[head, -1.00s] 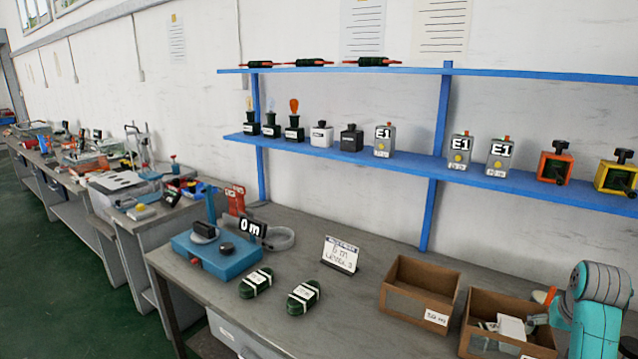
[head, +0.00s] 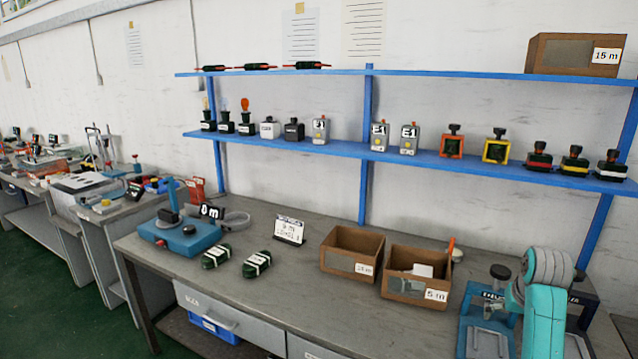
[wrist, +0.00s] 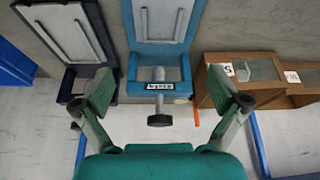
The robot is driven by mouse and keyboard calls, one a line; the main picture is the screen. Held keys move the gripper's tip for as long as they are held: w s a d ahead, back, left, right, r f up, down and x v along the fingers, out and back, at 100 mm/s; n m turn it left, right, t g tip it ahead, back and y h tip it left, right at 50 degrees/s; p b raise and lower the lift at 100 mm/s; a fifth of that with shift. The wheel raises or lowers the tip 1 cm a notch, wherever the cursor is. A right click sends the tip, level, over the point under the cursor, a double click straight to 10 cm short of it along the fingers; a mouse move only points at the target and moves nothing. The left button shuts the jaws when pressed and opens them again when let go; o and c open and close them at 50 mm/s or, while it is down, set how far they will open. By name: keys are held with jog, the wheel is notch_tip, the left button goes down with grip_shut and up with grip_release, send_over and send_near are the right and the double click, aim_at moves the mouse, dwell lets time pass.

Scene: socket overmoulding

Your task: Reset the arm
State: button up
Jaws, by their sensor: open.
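My gripper (wrist: 168,100) is open in the wrist view, with its two green finger pads apart and nothing between them. Beyond the gap, a blue fixture (wrist: 160,72) with a dark round knob and a small label stands on the bench. In the head view my teal and grey arm is at the lower right, over the blue fixture (head: 487,325). My gripper's fingers cannot be made out in the head view.
A dark fixture (wrist: 68,50) stands beside the blue one. Two wooden boxes, one (head: 352,253) marked 15 m and one (head: 415,275) marked 5 m, stand on the bench (head: 300,300). A blue shelf (head: 400,155) holds several blocks above. The front middle of the bench is clear.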

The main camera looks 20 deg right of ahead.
jog(key=s+a+f+n+t, duration=0.1)
jog(key=a+f+n+t, duration=0.25)
jog(key=a+f, duration=1.75)
jog(key=s+a+f+t, duration=0.25)
jog(key=s+a, duration=0.35)
jog(key=a, duration=0.3)
jog(key=s+a+r+n+t+y, duration=0.15)
jog(key=s+a+r, duration=0.25)
jog(key=s+a, duration=0.5)
jog(key=s+a+r+n+t, duration=0.35)
jog(key=s+a, duration=0.25)
jog(key=s, duration=0.6)
jog(key=s+a+r+y, duration=0.1)
jog(key=s+r, duration=0.4)
jog(key=r, duration=0.3)
jog(key=shift+s+a+t, duration=0.3)
jog(key=shift+s+a, duration=0.05)
jog(key=shift+a, duration=0.05)
jog(key=shift+y, duration=0.25)
